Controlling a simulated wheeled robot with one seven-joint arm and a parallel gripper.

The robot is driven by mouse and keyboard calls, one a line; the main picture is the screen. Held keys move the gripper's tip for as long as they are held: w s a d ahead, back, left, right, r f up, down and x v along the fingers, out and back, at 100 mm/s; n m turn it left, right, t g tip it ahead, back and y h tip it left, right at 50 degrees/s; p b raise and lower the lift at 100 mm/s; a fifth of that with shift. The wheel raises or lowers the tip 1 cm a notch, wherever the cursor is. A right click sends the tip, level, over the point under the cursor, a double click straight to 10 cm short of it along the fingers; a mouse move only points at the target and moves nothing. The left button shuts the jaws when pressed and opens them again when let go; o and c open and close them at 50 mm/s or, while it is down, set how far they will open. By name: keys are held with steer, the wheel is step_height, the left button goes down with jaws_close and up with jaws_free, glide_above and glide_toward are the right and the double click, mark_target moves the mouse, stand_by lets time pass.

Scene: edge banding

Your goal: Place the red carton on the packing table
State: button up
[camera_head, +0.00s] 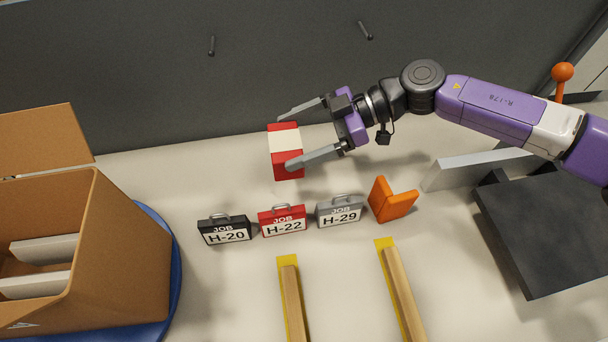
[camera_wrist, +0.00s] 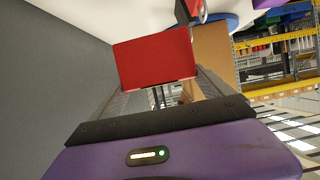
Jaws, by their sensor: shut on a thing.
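The red carton (camera_head: 287,165), with a pale band around its middle, is between the fingers of my gripper (camera_head: 291,138) in the head view. My gripper is shut on it, and one finger lies along each side. In the wrist view the red carton (camera_wrist: 154,62) shows as a plain red face at the ends of the fingers. The carton is over the back part of the pale table (camera_head: 200,175), close to the dark back wall. I cannot tell if its underside touches the surface.
Job tags H-20 (camera_head: 226,230), H-22 (camera_head: 283,221) and H-29 (camera_head: 340,211) stand in front of the carton. An orange bracket (camera_head: 391,200) is right of them. Two wooden strips (camera_head: 292,300) lie nearer. An open cardboard box (camera_head: 125,250) stands on a blue disc (camera_head: 174,265) at left.

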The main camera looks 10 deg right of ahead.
step_height(320, 180, down, 13)
steer(key=shift+r, duration=0.2)
stand_by(0.4)
steer(key=o, duration=1.2)
steer(key=shift+o, duration=0.2)
steer(key=b+v, duration=0.2)
steer(key=v, duration=1)
steer(key=shift+r, duration=0.1)
